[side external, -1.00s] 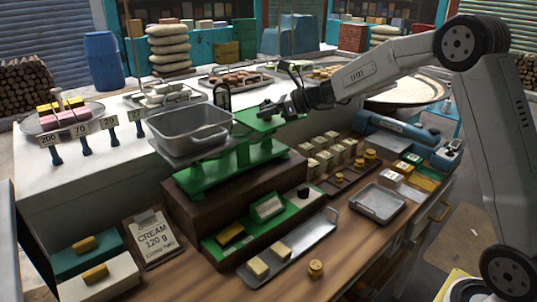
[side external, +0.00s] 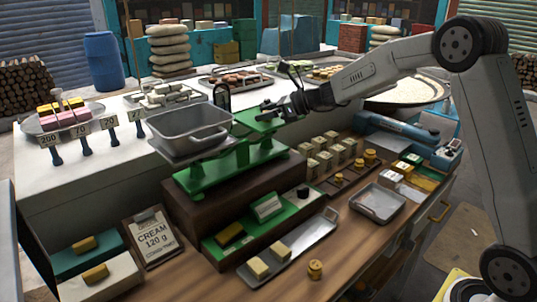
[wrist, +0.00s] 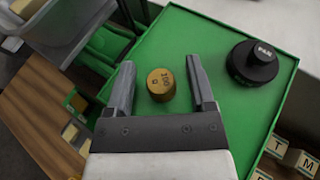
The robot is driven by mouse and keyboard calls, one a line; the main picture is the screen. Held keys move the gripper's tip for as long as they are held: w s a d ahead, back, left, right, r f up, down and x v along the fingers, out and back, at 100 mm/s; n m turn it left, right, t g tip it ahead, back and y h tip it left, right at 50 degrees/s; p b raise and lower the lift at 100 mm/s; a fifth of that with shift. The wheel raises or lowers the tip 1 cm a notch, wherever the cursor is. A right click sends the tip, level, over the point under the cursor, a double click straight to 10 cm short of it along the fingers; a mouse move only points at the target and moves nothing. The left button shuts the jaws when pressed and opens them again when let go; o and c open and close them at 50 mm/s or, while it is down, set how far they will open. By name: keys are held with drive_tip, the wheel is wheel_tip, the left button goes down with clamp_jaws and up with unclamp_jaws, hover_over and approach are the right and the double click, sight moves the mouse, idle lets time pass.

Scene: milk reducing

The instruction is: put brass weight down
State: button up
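A round brass weight (wrist: 161,84) marked 100 appears to rest on the green scale pan (wrist: 205,35). My gripper (wrist: 161,82) is open, with one finger on each side of the weight and a visible gap to both. In the side external view my gripper (side external: 267,108) is low over the green pan (side external: 244,121) on the right arm of the green balance (side external: 215,176). The brass weight cannot be made out clearly in that view. A black weight labelled PAN (wrist: 254,65) sits on the same pan, right of my gripper.
A grey metal tub (side external: 190,128) stands on the balance's left side. Brass weights (side external: 370,157) and pale blocks (side external: 320,160) line the counter at right. An empty metal tray (side external: 378,203) lies in front. Another brass weight (side external: 315,269) stands near the counter's front edge.

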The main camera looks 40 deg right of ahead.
drive_tip(key=shift+s+f, duration=0.1)
drive_tip(key=shift+f, duration=0.55)
drive_tip(key=shift+r, duration=0.4)
drive_tip(key=shift+s+d+r, duration=0.15)
drive_tip(key=shift+d+r, duration=0.05)
drive_tip(key=shift+r, duration=0.05)
drive_tip(key=v, duration=1.1)
drive_tip(key=shift+r, duration=0.4)
drive_tip(key=shift+s, duration=0.15)
